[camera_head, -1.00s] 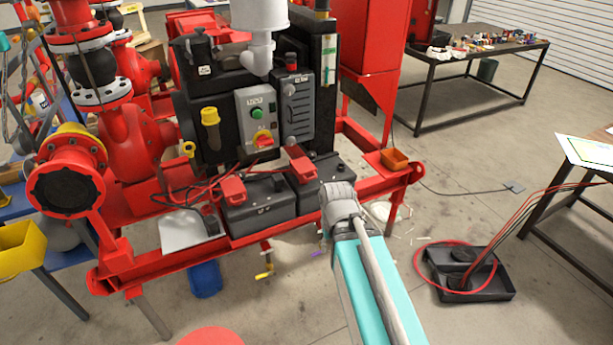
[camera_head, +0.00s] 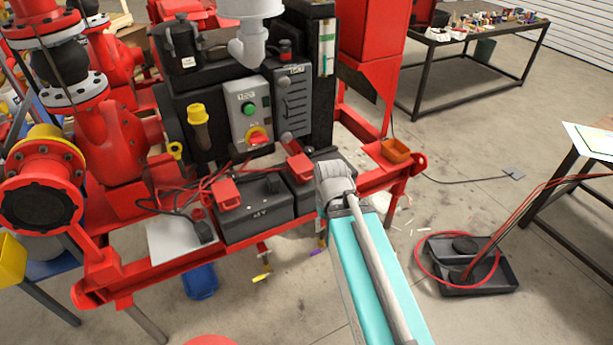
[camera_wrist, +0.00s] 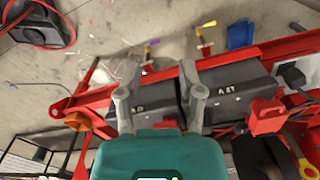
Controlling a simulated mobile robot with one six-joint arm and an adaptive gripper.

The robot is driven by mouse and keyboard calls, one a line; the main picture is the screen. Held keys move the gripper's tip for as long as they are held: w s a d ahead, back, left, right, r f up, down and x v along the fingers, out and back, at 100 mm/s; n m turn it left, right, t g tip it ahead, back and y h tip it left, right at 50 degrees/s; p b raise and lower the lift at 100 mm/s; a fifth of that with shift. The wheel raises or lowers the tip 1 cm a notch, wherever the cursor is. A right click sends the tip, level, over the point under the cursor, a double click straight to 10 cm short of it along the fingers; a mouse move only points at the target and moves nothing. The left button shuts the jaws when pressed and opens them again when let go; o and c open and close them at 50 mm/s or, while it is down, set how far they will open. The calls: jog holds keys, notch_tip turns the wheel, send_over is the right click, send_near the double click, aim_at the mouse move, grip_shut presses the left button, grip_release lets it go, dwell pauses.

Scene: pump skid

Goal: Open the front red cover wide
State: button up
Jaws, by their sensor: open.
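Two red covers sit on the dark batteries at the skid's front edge. The left one (camera_head: 226,193) lies on the left battery (camera_head: 254,210). The other (camera_head: 300,167) is on the right battery, partly behind my arm. Both look closed; I cannot tell which one is the front cover. In the wrist view one red cover (camera_wrist: 267,116) is right of my fingers, and a red piece, partly hidden, shows between them. My gripper (camera_wrist: 163,72) is open and empty, with its fingers over the batteries; contact cannot be told. In the head view my arm hides the fingers.
Red and black cables run behind the batteries. A control box (camera_head: 247,112) with green and red controls stands behind them. An orange bin (camera_head: 396,151) sits on the frame's right end. A black floor tray (camera_head: 470,270) with a red hose lies at right.

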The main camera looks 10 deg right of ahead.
jog(key=shift+d, duration=0.25)
jog(key=shift+w+f, duration=0.1)
jog(key=shift+f, duration=0.05)
jog(key=m+t+y+b, duration=1)
jog(key=m+t+b, duration=0.15)
jog(key=b, duration=1.05)
send_near(312, 178)
jog(key=s+d, duration=0.2)
jog(key=s, duration=0.1)
jog(key=shift+w+t, duration=0.2)
jog(key=shift+t, duration=0.05)
jog(key=shift+a, duration=0.1)
jog(key=b+x, duration=0.2)
jog(key=x, duration=1.1)
jog(key=shift+w+a+b, duration=0.25)
jog(key=shift+w+b, duration=0.05)
